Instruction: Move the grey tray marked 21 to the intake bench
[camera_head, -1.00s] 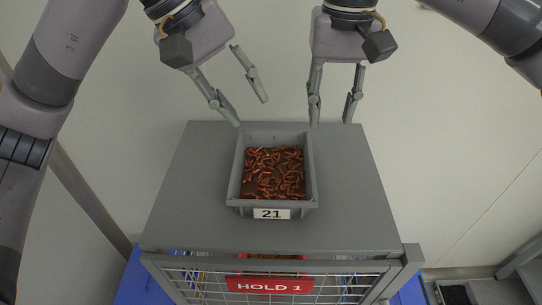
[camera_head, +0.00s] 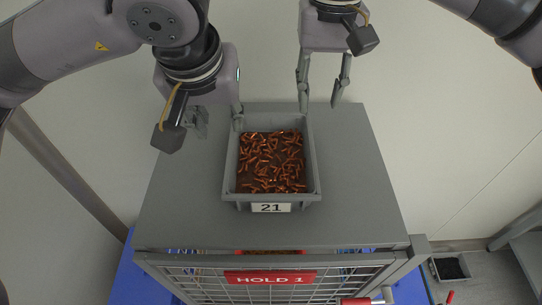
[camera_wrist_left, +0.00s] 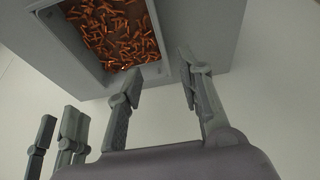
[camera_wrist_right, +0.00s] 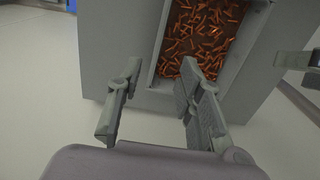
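The grey tray marked 21 (camera_head: 230,165) sits on top of a grey cabinet (camera_head: 170,205), filled with copper-coloured bent pieces. Its label faces the front. My left gripper (camera_head: 217,115) is open at the tray's back left corner, partly hidden by its wrist; one finger overlaps the tray wall in the left wrist view (camera_wrist_left: 160,78). My right gripper (camera_head: 320,100) is open at the tray's back right corner; its fingers in the right wrist view (camera_wrist_right: 155,85) appear on either side of a tray wall (camera_wrist_right: 158,45). Whether any finger touches the tray, I cannot tell. I see no bench identified as intake.
The cabinet has a mesh front with a red HOLD 1 sign (camera_head: 270,277) and blue parts at its base. A pale wall stands behind it. A bin with dark contents (camera_head: 451,268) is on the floor at the right, beside a grey structure (camera_head: 525,250). The cabinet top around the tray is clear.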

